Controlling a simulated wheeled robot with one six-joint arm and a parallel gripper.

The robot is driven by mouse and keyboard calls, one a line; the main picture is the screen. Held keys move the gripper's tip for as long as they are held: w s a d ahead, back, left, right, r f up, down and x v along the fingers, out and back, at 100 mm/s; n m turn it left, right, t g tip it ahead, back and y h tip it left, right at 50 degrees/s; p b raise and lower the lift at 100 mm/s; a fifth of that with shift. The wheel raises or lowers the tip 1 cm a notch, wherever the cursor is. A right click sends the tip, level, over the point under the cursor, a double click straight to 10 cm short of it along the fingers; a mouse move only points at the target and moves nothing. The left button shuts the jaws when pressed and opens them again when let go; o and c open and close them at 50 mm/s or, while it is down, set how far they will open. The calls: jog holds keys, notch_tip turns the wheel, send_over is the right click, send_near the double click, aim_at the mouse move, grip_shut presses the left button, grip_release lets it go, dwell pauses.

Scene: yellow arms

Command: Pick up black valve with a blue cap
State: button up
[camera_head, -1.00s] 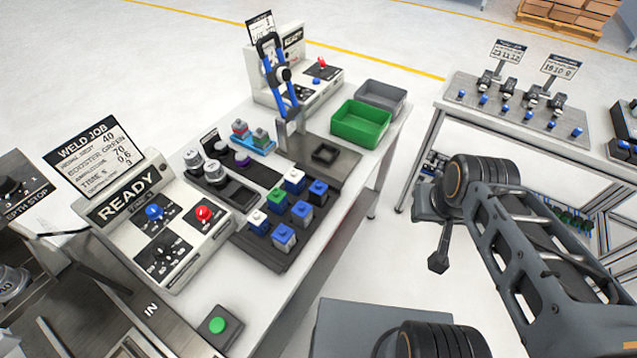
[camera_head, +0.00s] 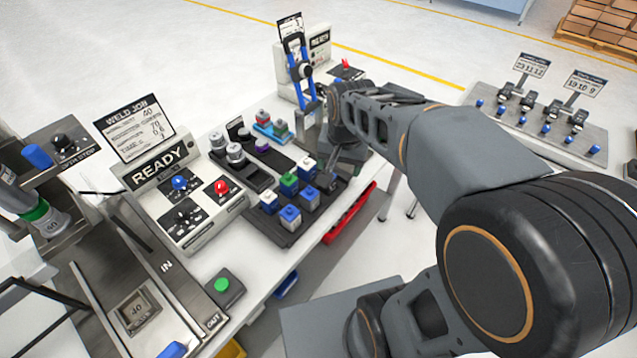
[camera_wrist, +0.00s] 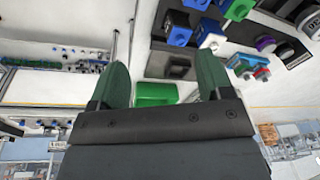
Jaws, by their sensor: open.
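The black valve with a blue cap (camera_head: 327,180) stands at the far right corner of the dark tray (camera_head: 287,239), partly hard to make out beside my arm. In the wrist view I take the blue-topped piece (camera_wrist: 178,36) at the tray's corner to be the same valve. My gripper (camera_wrist: 162,78) is open, with two dark green fingers wide apart and nothing between them. It hangs over the far right end of the bench, beyond the tray. In the wrist view the valve lies above the fingers, clear of them.
A white valve with a blue body (camera_head: 307,167), a green-capped one (camera_head: 288,183) and other blue-capped ones share the tray. A green bin (camera_wrist: 157,95) lies beyond my fingertips. A toggle clamp (camera_head: 304,70) with blue arms stands behind. The READY control box (camera_head: 182,195) is left.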

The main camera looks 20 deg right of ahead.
jog(key=w+f+m+g+p, duration=0.1)
jog(key=w+f+m+g, duration=0.1)
jog(key=w+m, duration=0.4)
jog(key=shift+n, duration=0.4)
jog(key=f, duration=0.2)
jog(key=w+f, duration=0.1)
jog(key=f, duration=0.2)
jog(key=w+f, duration=0.1)
jog(key=f, duration=0.1)
jog(key=shift+d+f, duration=0.1)
jog(key=shift+f, duration=0.25)
jog(key=shift+w+f+p, duration=0.15)
jog(key=shift+f+p, duration=0.25)
jog(key=shift+f, duration=1.25)
jog(key=shift+w+f+p, duration=0.15)
jog(key=shift+f+p, duration=0.25)
jog(key=shift+f, duration=1.25)
jog(key=c, duration=1)
